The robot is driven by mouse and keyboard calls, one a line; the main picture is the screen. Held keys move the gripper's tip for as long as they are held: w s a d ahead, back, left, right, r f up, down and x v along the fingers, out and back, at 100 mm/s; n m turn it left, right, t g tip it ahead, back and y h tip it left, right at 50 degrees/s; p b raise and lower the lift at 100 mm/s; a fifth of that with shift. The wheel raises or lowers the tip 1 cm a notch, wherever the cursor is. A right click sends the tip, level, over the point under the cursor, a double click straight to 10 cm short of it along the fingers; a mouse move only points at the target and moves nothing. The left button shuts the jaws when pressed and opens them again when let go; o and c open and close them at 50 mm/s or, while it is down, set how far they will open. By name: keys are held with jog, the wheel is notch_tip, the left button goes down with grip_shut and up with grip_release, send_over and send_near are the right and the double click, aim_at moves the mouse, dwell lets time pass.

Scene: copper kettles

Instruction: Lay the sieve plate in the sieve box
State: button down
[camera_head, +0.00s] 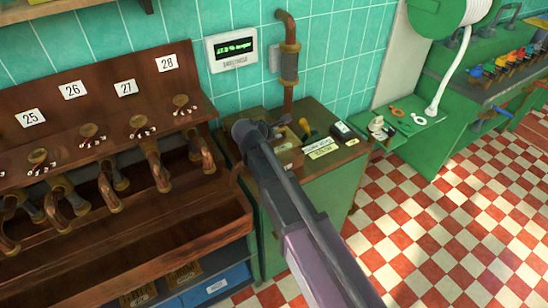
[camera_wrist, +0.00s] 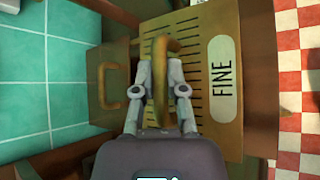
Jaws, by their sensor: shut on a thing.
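In the wrist view my gripper (camera_wrist: 158,72) is shut on the brass handle of the sieve plate (camera_wrist: 195,28). The plate is a brown, slotted plate with a pale label reading FINE on its right part. A brown piece with a small handle (camera_wrist: 107,85) shows left of the plate; I cannot tell whether it belongs to the sieve box. In the head view my arm reaches over the green cabinet, and my gripper (camera_head: 279,129) is small and partly hidden behind it. A small brown box-like thing (camera_head: 290,157) sits on the cabinet beside my arm; I cannot tell whether it is the sieve box.
The green cabinet (camera_head: 338,176) carries white labels (camera_head: 318,147) and a dark device (camera_head: 343,131). A wooden rack with several copper spouts (camera_head: 158,168) stands at left. A copper pipe (camera_head: 288,65) runs up the tiled wall. Checkered floor (camera_head: 440,230) is clear at right.

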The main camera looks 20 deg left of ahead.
jog(key=shift+w+a+r, duration=0.2)
jog(key=shift+w+a, duration=0.3)
jog(key=shift+a, duration=0.05)
jog(key=shift+w+a+r, duration=0.2)
jog(key=shift+w+a, duration=0.3)
jog(key=shift+a, duration=0.05)
jog(key=shift+f, duration=0.1)
notch_tip(320, 180, down, 6)
jog(key=b, duration=0.6)
jog(key=shift+f, duration=0.1)
jog(key=shift+f+b, duration=1.85)
jog(key=shift+f+b, duration=0.6)
jog(key=c, duration=0.7)
grip_release()
